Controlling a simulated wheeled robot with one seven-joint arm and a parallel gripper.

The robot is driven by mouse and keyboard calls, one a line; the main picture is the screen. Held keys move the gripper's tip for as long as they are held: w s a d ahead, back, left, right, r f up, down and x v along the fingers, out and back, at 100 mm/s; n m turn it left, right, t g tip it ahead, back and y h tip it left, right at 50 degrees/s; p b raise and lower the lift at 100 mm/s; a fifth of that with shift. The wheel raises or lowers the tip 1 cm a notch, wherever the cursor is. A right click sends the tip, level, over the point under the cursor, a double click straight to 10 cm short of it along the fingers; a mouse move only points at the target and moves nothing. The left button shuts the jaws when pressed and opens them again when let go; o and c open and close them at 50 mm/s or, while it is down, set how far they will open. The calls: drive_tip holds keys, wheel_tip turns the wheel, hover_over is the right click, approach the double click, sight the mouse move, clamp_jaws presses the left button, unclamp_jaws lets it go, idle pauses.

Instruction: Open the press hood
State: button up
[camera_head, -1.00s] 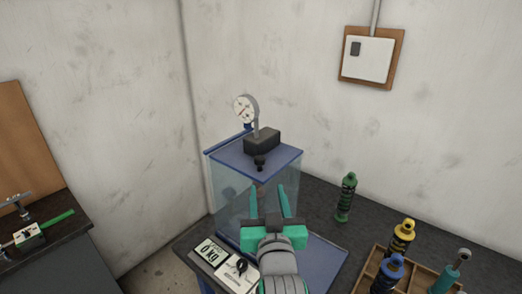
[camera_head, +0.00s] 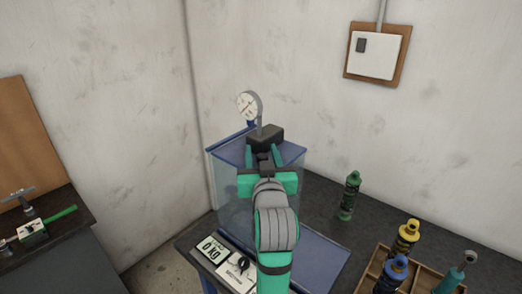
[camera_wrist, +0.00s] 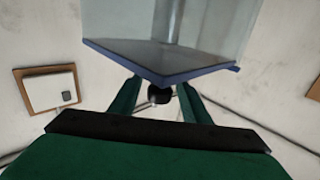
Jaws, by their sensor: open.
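The press hood (camera_head: 229,192) is a clear box with a blue lid, standing shut on the bench. A black knob (camera_wrist: 160,95) sticks out at the lid's front edge. My gripper (camera_head: 264,154) is open at that edge, fingers pointing at the hood. In the wrist view the fingers stand either side of the knob; I cannot tell whether they touch it. My gripper hides much of the hood's front in the head view. The blue lid (camera_wrist: 190,68) fills the upper middle of the wrist view.
A dial gauge (camera_head: 249,106) and a black block (camera_head: 268,135) rise above the hood. A green shock absorber (camera_head: 350,195) and a wooden tray (camera_head: 420,264) holding several others stand right. A side bench (camera_head: 60,240) is left.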

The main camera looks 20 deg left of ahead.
drive_tip(key=shift+x, duration=0.9)
drive_tip(key=shift+s, duration=0.1)
clamp_jaws()
